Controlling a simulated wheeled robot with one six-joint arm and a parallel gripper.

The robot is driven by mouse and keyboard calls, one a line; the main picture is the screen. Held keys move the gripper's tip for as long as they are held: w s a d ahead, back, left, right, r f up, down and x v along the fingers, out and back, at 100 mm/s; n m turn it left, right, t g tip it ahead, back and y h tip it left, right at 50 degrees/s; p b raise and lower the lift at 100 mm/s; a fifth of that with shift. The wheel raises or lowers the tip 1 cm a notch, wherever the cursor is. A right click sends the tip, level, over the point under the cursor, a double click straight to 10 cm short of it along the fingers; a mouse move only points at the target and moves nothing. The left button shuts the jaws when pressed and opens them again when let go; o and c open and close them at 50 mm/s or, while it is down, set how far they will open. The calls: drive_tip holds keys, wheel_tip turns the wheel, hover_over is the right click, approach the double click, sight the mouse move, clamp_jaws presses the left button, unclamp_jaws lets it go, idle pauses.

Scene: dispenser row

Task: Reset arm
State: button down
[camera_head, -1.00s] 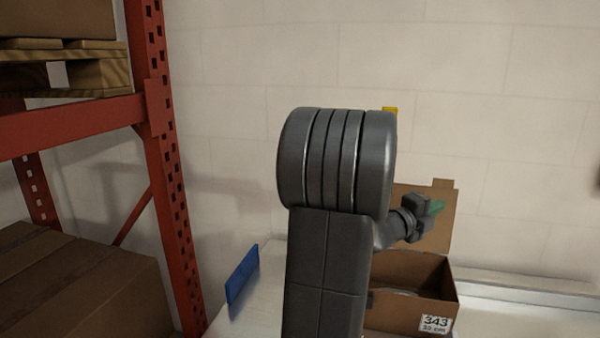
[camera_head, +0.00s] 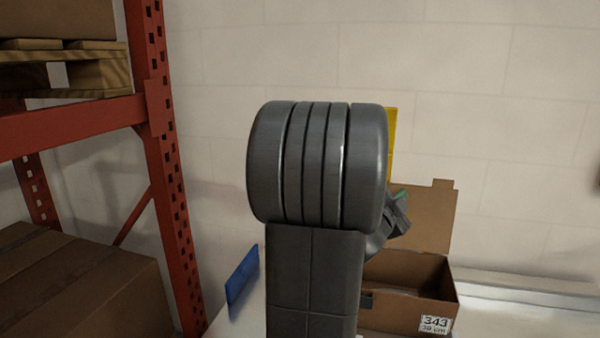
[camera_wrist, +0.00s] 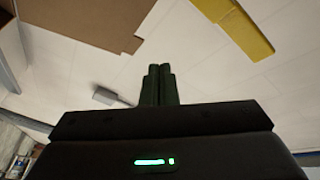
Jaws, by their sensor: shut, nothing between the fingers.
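My gripper (camera_wrist: 158,72) shows in the wrist view with its two dark green fingers together and nothing between them. In the head view my arm fills the middle and hides most of the gripper; only a small part with a bit of green shows at its right side, in front of the raised flap of a cardboard box (camera_head: 412,314). The box stands open on the white surface, with a label reading 343. The wrist view is tilted and shows brown cardboard (camera_wrist: 85,18) at the upper left.
A red rack upright (camera_head: 165,170) with cardboard boxes (camera_head: 90,295) stands at the left. A blue panel (camera_head: 242,275) stands left of my arm. A yellow piece (camera_head: 391,140) is by the wall, partly hidden; a yellow strip (camera_wrist: 235,25) shows in the wrist view. The wall at right is bare.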

drive_tip(key=shift+w+a+n, duration=0.2)
drive_tip(key=shift+n, duration=0.4)
drive_tip(key=shift+s+f+y, duration=0.1)
drive_tip(key=shift+y, duration=0.2)
